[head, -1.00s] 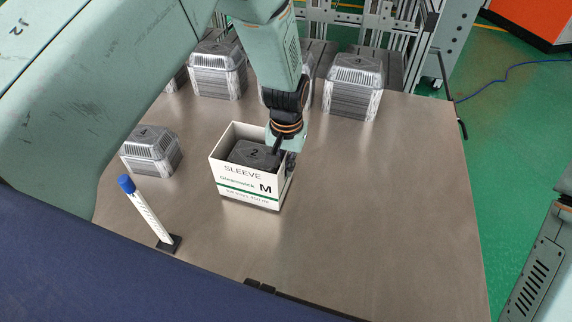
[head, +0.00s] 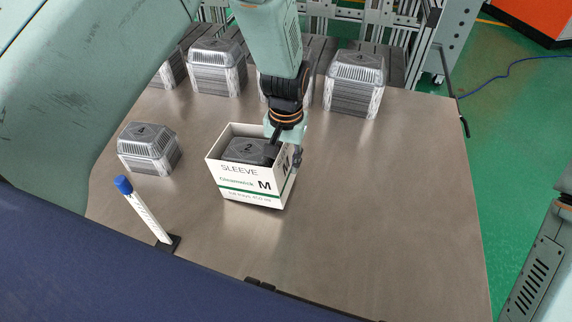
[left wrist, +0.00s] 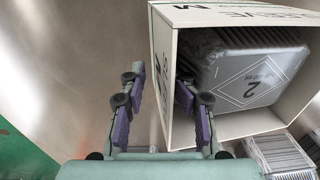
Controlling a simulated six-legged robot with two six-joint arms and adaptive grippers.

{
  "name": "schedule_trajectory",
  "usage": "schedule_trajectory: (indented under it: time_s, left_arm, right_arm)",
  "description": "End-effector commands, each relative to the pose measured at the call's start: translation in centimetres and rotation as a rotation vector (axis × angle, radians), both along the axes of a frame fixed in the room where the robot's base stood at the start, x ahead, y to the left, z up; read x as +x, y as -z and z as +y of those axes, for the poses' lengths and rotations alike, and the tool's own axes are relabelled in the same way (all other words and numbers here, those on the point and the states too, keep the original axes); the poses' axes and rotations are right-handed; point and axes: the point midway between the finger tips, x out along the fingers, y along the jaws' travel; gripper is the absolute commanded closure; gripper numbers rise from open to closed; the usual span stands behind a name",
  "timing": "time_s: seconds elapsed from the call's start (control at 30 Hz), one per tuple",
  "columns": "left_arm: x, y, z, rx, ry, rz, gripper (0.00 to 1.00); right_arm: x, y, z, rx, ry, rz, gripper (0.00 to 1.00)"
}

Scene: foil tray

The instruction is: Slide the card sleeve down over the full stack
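The white card sleeve (head: 235,184), marked SLEEVE and M with a green stripe, stands mid-table around a grey foil-tray stack labelled 2 (head: 247,149). The stack's top lies inside, below the sleeve's rim. The sleeve's base edge is low, but I cannot tell if it touches the table. My left gripper (head: 284,153) is at the sleeve's right wall. In the left wrist view its fingers (left wrist: 162,80) are apart, one outside and one inside the sleeve (left wrist: 163,60), with a gap beside the wall. The stack (left wrist: 250,80) shows inside. My right gripper is not in view.
Stack 4 (head: 148,150) stands left of the sleeve. More stacks (head: 217,72) (head: 354,86) line the back, one partly hidden behind my arm. A blue-capped white post (head: 147,212) stands at front left. The table's right side (head: 400,200) is clear.

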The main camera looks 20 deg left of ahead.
Motion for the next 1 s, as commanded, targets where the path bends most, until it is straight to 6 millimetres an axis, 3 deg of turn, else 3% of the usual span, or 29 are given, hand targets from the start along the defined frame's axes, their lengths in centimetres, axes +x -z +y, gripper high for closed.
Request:
schedule_trajectory:
  time_s: [0.2,0.4,0.6,1.0]
  left_arm:
    - [0.3,-5.1,-0.2,0.002,0.003,-0.014,0.68]
    - [0.3,-8.2,-0.3,0.002,0.002,-0.015,0.68]
    - [0.3,-9.4,-0.3,0.002,0.002,-0.015,0.68]
    - [0.3,-9.5,-0.3,0.002,0.002,-0.015,0.68]
  right_arm:
    - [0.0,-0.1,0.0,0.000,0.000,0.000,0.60]
    - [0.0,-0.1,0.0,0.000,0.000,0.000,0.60]
    - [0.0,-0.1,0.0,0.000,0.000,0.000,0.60]
    - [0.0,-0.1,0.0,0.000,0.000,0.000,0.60]
